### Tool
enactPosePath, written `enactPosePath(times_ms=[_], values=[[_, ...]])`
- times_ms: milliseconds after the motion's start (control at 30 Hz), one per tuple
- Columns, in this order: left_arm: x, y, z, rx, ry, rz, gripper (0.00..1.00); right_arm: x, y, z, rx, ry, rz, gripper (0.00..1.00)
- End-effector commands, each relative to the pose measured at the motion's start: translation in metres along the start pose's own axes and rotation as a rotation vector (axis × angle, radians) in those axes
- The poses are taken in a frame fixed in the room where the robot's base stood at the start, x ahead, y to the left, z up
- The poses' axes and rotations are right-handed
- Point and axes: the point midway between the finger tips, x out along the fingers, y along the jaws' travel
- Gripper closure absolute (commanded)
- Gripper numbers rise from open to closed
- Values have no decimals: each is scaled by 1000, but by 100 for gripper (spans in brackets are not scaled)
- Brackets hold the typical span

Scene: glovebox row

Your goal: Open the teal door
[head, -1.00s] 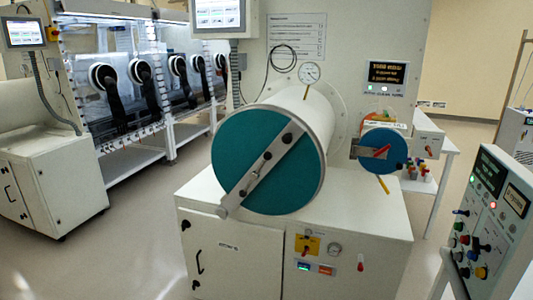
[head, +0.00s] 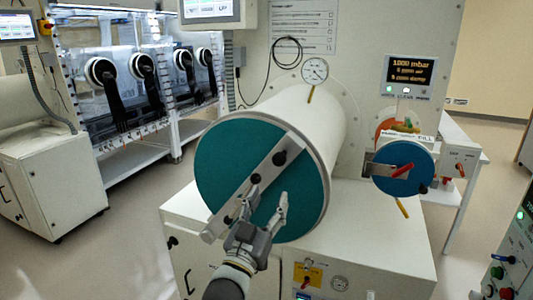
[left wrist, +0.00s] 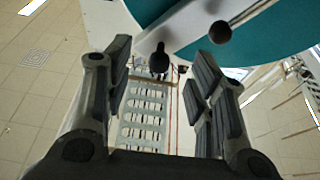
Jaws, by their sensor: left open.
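The teal door (head: 228,160) is a round disc that sits flush on the end of a big white cylinder (head: 310,115). A grey metal bar (head: 262,178) with black knobs runs diagonally across it, from upper right to lower left. My left gripper (head: 269,200) is open in front of the door's lower part, and its fingers overlap the bar in the head view. In the left wrist view the teal door (left wrist: 275,45) fills the upper right. A black knob (left wrist: 160,59) shows between the open fingers there; contact cannot be told. My right gripper is not in view.
A smaller blue round door (head: 403,165) is at the right, with a yellow handle (head: 403,208) below. A white cabinet (head: 365,235) stands under the cylinder. A gauge (head: 315,70) and display (head: 411,71) are behind. A glovebox row is at left, with open floor before it.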

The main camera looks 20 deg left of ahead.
Motion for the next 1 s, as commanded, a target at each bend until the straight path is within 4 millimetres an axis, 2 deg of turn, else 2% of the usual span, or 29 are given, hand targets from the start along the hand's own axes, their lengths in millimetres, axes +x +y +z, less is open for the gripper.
enactPosePath(times_ms=[33,167,267,467,700,1000], values=[[0,0,-14,-2,28,-2,49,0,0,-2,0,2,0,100],[4,-1,-30,-3,55,-4,49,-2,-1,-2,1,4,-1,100],[15,-1,-32,-3,55,-4,49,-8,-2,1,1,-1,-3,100],[52,-1,-35,-3,55,-4,49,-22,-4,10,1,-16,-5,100],[90,-2,-35,-2,53,-4,49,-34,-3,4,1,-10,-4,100],[108,-2,-33,-4,53,-4,49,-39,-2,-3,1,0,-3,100]])
